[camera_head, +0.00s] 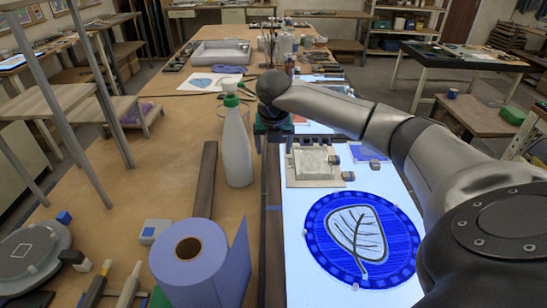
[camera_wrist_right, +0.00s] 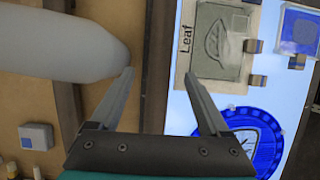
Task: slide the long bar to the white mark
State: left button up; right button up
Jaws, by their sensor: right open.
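A long dark bar (camera_head: 273,240) lies along the left edge of the lit panel, running away from me. It shows as a brown strip in the right wrist view (camera_wrist_right: 156,60). My right gripper (camera_head: 273,145) is over its far part, pointing down. In the right wrist view the gripper (camera_wrist_right: 160,72) is open, with one finger on each side of the strip and nothing held. I cannot tell its height above the bar. I cannot make out a white mark for certain. My left gripper is not in view.
A white bottle (camera_head: 236,150) stands close left of the gripper. Another dark bar (camera_head: 204,190) lies left of it, behind a blue paper roll (camera_head: 188,262). A leaf plate (camera_head: 312,165) and a round blue leaf panel (camera_head: 362,240) lie on the lit panel (camera_head: 300,285).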

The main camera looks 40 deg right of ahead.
aim_at(274, 160)
jog(key=shift+x, duration=3.15)
jog(key=shift+c, duration=0.2)
grip_shut()
jog(key=shift+d+r, duration=0.1)
